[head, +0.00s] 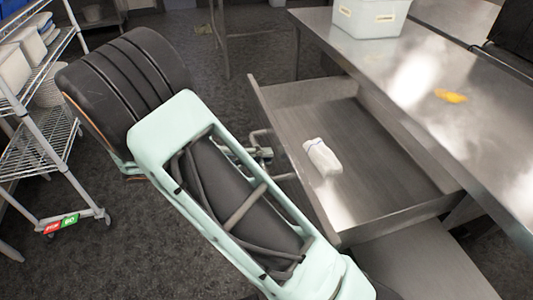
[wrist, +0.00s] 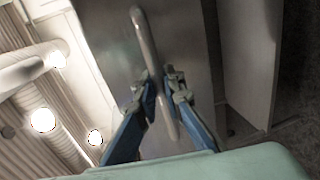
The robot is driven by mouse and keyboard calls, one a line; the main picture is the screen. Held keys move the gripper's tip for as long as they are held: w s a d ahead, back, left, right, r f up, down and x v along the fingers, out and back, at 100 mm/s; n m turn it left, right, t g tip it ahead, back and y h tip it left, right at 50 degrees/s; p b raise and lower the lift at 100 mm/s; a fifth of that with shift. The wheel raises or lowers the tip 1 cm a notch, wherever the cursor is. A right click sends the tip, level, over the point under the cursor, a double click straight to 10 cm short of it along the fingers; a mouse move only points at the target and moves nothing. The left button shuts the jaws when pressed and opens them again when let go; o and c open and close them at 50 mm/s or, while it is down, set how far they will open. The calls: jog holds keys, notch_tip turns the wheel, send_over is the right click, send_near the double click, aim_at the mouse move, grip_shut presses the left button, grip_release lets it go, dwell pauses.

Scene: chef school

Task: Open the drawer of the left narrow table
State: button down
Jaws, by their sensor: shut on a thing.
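The steel table (head: 425,95) is at the right in the head view. Its drawer (head: 355,125) is pulled out well to the left, and its inside shows. A white folded item (head: 322,157) lies in the drawer near its front. My gripper (head: 266,153) is at the outer side of the drawer front, partly hidden by my arm. In the wrist view, the fingers of my gripper (wrist: 161,86) are on both sides of the bar handle (wrist: 144,38) and closed on it. The metal drawer front (wrist: 185,50) is behind the handle.
A pale bin (head: 370,17) and a yellow item (head: 451,96) are on the table top. A wire shelf rack (head: 42,135) on wheels stands at the left. A lower steel shelf (head: 425,265) shows below the drawer. Floor (head: 120,245) is clear between rack and arm.

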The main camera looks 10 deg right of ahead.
dwell(0.3)
jog(key=c, duration=2)
grip_release()
jog(key=shift+a, duration=0.1)
jog(key=v, duration=1.2)
jog(key=shift+w, duration=0.1)
